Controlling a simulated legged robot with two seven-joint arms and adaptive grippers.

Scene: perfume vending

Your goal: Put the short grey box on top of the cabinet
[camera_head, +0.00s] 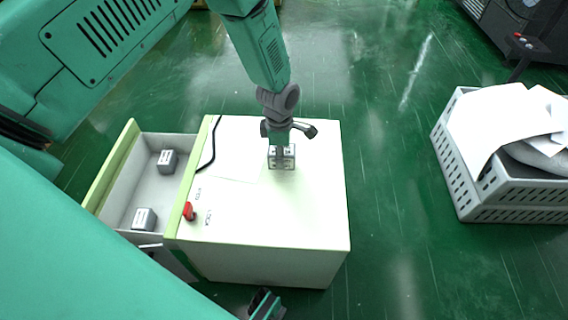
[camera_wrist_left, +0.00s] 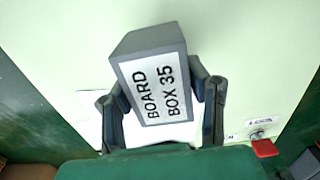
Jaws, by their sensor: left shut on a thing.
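My left gripper (camera_head: 282,143) is shut on a short grey box (camera_head: 282,160) above the white cabinet top (camera_head: 310,210). In the left wrist view the grey box (camera_wrist_left: 152,85) has a white label reading BOARD BOX 35 and sits tilted between the fingers (camera_wrist_left: 160,110). I cannot tell whether the box touches the cabinet top. A small dark and green part at the bottom edge of the head view looks like the tip of my right gripper (camera_head: 265,304); its opening cannot be made out.
An open drawer (camera_head: 130,190) on the cabinet's left side holds two grey boxes, one at the back (camera_head: 167,161) and one in front (camera_head: 144,219). A red knob (camera_head: 189,211) and a black cable (camera_head: 212,145) are near that side. A grey crate (camera_head: 470,190) stands at right on green floor.

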